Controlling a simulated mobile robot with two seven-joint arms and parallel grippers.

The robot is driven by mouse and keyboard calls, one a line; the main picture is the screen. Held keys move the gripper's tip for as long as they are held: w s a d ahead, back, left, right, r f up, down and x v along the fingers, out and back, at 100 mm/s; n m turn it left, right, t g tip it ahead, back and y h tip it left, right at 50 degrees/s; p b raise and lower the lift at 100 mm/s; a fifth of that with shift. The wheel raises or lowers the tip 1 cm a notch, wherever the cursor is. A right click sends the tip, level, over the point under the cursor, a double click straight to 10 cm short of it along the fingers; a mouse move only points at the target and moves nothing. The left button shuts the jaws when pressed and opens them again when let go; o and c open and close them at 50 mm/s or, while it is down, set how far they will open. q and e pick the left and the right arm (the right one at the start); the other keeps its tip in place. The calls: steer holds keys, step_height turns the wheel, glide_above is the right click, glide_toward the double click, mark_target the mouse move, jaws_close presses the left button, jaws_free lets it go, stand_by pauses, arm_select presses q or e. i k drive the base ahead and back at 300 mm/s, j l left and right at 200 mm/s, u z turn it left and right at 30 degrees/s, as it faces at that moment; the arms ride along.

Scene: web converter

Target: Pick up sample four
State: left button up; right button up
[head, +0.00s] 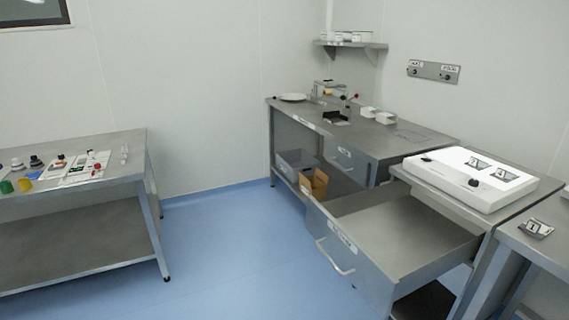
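I cannot tell which thing is sample four; no number is readable at this size. Several small samples or containers stand on the steel table (120,150) at the left, among them a yellow one (25,184), a green one (6,187) and small clear vials (124,152). White cards (88,166) with small coloured items lie beside them. A small flat item with a dark-and-white marking (536,229) lies on the table at the far right. Neither of my grippers is in view.
An open, seemingly empty drawer (385,235) juts into the aisle at the right. A white box device (470,177) sits above it. The back steel bench (385,142) holds a white dish (292,97) and small trays. Blue floor (240,250) is clear between the tables.

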mark_target(503, 175)
steer(key=z, duration=1.5)
steer(key=i+l+z, duration=0.15)
